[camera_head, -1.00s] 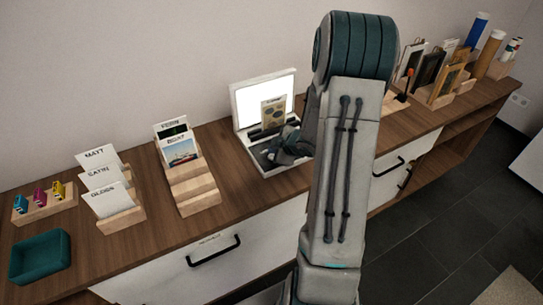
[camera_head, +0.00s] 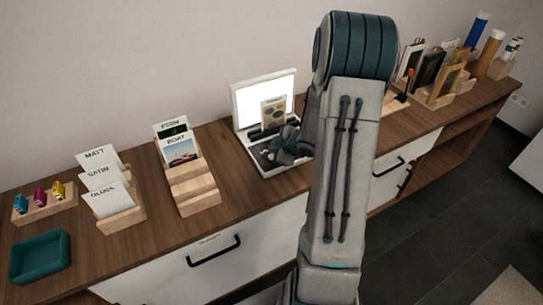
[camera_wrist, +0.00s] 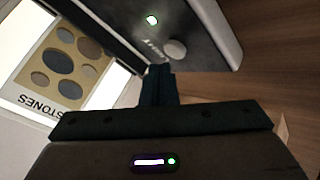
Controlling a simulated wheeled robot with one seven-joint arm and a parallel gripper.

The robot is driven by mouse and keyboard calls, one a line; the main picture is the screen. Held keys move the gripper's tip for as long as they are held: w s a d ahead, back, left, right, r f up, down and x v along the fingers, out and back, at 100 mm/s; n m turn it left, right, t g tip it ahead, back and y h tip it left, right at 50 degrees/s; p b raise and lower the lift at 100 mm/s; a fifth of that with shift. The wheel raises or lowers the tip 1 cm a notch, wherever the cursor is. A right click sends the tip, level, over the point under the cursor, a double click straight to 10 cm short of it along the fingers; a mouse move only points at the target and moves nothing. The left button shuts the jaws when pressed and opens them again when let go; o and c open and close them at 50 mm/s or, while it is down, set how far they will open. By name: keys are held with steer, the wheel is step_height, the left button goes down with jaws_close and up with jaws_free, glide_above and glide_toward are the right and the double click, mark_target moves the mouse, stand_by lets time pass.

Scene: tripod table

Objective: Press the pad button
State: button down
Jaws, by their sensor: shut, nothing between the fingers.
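The pad is a white-framed unit on the counter, with a bright upright panel (camera_head: 248,100) and a dark base. In the wrist view its dark base (camera_wrist: 205,28) carries a round grey button (camera_wrist: 176,49) and a small lit green light (camera_wrist: 152,20). My gripper (camera_head: 283,150) is over the base in the head view, partly hidden by my arm. In the wrist view its shut fingertips (camera_wrist: 158,72) are close to the button, just below it in the picture. I cannot tell whether they touch the pad. Nothing is held.
A STONES card (camera_wrist: 62,65) with grey ovals stands before the lit panel. A stepped wooden card holder (camera_head: 188,185) stands left of the pad. Gloss, satin and matt cards (camera_head: 108,195), a teal tray (camera_head: 40,257) and colored bottles (camera_head: 40,196) lie farther left. Frames stand at right.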

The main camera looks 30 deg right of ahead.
steer(key=shift+f, duration=0.1)
steer(key=shift+f+b, duration=0.35)
steer(key=shift+f, duration=0.05)
steer(key=shift+f, duration=0.25)
stand_by(0.7)
steer(key=shift+r, duration=0.15)
steer(key=shift+r+p, duration=0.5)
steer(key=shift+r, duration=0.1)
step_height(320, 180, up, 6)
steer(key=p, duration=0.5)
steer(key=shift+p, duration=0.35)
